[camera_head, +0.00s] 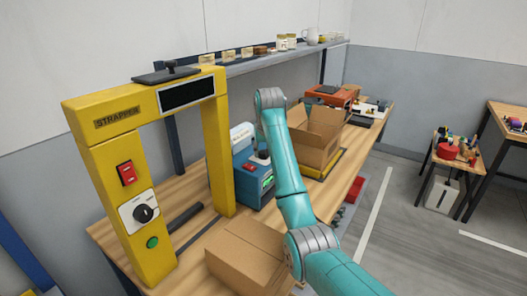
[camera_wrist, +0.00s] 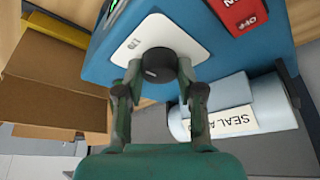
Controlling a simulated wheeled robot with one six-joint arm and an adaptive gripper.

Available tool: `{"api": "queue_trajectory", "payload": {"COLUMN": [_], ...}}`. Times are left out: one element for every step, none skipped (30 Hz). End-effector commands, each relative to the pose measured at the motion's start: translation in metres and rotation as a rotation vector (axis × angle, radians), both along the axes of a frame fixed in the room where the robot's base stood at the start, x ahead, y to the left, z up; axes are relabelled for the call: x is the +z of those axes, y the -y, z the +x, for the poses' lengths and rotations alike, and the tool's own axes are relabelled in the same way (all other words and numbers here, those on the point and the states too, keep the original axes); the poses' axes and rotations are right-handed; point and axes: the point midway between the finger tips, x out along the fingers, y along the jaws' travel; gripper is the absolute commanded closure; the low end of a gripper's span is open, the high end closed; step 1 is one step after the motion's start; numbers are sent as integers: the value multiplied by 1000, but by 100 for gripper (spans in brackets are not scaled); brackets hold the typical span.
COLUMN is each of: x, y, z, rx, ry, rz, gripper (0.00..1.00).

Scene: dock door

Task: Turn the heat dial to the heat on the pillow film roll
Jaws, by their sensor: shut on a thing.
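The blue machine (camera_head: 250,185) stands on the wooden bench, with a small green display (camera_head: 267,182). Its black heat dial (camera_wrist: 159,62) sits on a white plate (camera_wrist: 172,32) with a marking that is hard to read. My gripper (camera_wrist: 160,74) is shut on the dial, one finger on each side. The white pillow film roll (camera_head: 241,134) is at the back of the machine. In the wrist view the roll (camera_wrist: 265,138) shows a label starting "SEAL A"; the rest of the label is cut off or unreadable. A red switch (camera_wrist: 238,12) is beside the dial plate.
A yellow strapper frame (camera_head: 135,185) with its own black dial (camera_head: 144,213) stands to the left. A closed carton (camera_head: 245,255) is in front, and an open carton (camera_head: 312,145) is to the right. A shelf (camera_head: 265,62) holds jars and small items behind.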

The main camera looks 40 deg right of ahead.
Motion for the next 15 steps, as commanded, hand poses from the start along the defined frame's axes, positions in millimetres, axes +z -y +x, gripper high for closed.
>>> {"api": "queue_trajectory", "payload": {"x": [-1, -1, -1, -1, -1, -1, -1, -1, -1, -1, -1, 0, 0, 1, 2], "y": [0, 0, 0, 0, 0, 0, 0, 0, 0, 0, 0, 0, 0, 0, 0], "z": [0, 0, 0, 0, 0, 0, 0, 0, 0, 0, 0, 0, 0, 0, 0], "rx": [0, 0, 0, 0, 0, 0, 0, 0, 0, 0, 1, 1, 1, 1, 1], "ry": [-3, -3, -3, -3, -3, -2, -2, -2, -2, -2, -1, -1, -1, -1, 0], "rz": [1, 1, 1, 1, 1, 1, 1, 1, 1, 1, 0, 0, 0, 0, 0], "gripper": [97, 57, 47, 40, 38, 38, 38, 38, 38, 38, 38, 38, 38, 38, 38]}}
